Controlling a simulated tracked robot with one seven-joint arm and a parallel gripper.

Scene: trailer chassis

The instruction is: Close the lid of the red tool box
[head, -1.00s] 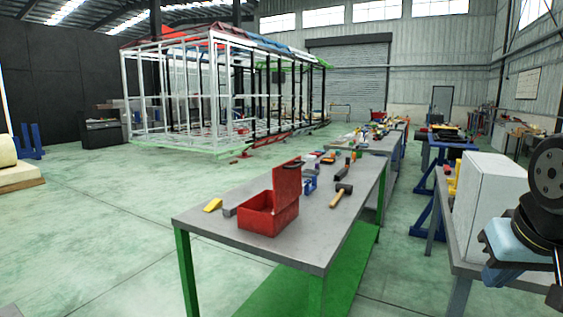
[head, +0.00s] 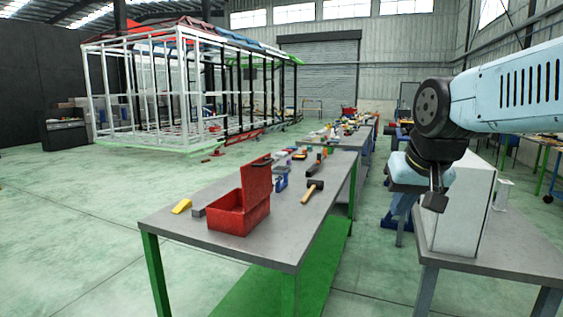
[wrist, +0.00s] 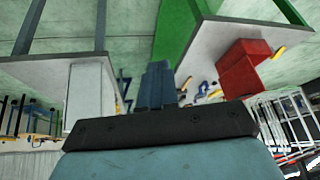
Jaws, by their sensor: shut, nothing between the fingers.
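The red tool box (head: 238,213) stands near the front end of the long grey workbench (head: 185,229). Its lid (head: 257,180) is open and stands upright at the box's right rear side. In the wrist view the red tool box (wrist: 243,68) appears upside down at the right, on the bench. My gripper (head: 435,203) hangs at the right, in front of the white cabinet and well apart from the tool box. In the wrist view my gripper's fingers (wrist: 157,70) are together, with nothing between them.
A hammer (head: 313,190), a yellow wedge (head: 181,206) and blue clamps (head: 281,181) lie around the tool box. A white cabinet (head: 460,205) stands on a second table (head: 515,255) at the right. Open floor lies left of the bench.

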